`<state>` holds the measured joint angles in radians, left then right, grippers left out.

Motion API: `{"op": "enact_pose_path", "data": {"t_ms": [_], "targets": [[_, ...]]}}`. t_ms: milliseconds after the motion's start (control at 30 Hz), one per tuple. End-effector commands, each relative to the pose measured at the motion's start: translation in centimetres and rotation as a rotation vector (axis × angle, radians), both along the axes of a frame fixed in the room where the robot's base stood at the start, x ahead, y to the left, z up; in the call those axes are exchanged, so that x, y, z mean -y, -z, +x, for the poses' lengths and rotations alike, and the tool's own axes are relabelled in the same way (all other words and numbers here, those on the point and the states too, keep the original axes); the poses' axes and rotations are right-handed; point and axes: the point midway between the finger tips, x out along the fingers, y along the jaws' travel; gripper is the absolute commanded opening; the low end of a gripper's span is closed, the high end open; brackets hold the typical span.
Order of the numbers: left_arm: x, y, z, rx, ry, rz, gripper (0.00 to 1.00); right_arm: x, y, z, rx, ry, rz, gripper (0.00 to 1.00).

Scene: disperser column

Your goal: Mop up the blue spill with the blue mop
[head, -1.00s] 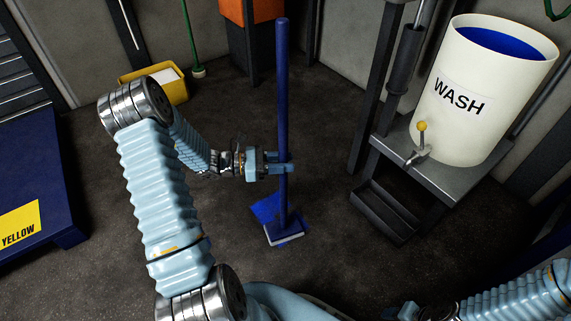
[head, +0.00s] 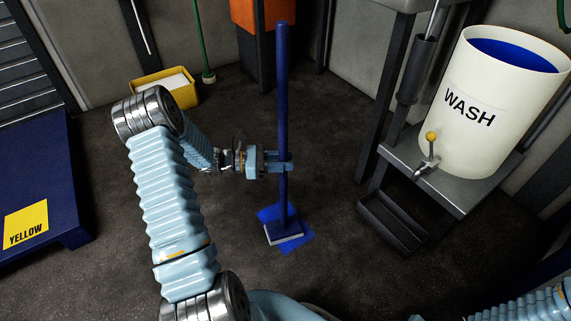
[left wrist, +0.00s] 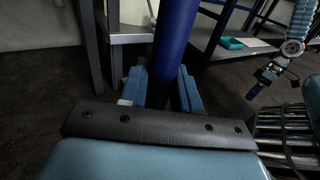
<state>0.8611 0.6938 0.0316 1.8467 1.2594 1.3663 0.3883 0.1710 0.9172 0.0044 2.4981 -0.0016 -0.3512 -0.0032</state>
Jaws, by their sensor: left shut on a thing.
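The blue mop has a long dark blue handle (head: 283,90) that stands nearly upright. Its flat head (head: 284,233), with a pale edge, rests on the floor over the blue spill (head: 302,243). The spill shows behind and to the right of the head, and the part under the head is hidden. My left gripper (head: 280,164) is shut on the handle at about its lower middle. In the left wrist view the handle (left wrist: 175,40) stands between the fingers. My right gripper (left wrist: 256,88) shows small in that view, away from the mop, its jaw opening unclear.
A white WASH bucket (head: 490,110) with a tap stands on a metal stand (head: 455,185) at right, a dark tray (head: 393,222) below. A yellow bucket (head: 184,91) stands at the back left. A blue platform (head: 62,165) is at left. The floor between is clear.

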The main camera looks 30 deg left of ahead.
Motion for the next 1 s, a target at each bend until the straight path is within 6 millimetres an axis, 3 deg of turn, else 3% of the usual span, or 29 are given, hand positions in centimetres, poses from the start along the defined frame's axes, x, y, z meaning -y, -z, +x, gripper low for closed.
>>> {"op": "enact_pose_path", "data": {"t_ms": [1000], "targets": [[-3.7, 0.1, 1.5, 0.004, -0.002, 0.003, 0.0, 0.0, 0.6, 0.0, 0.0, 0.0, 0.0, 0.43]]}}
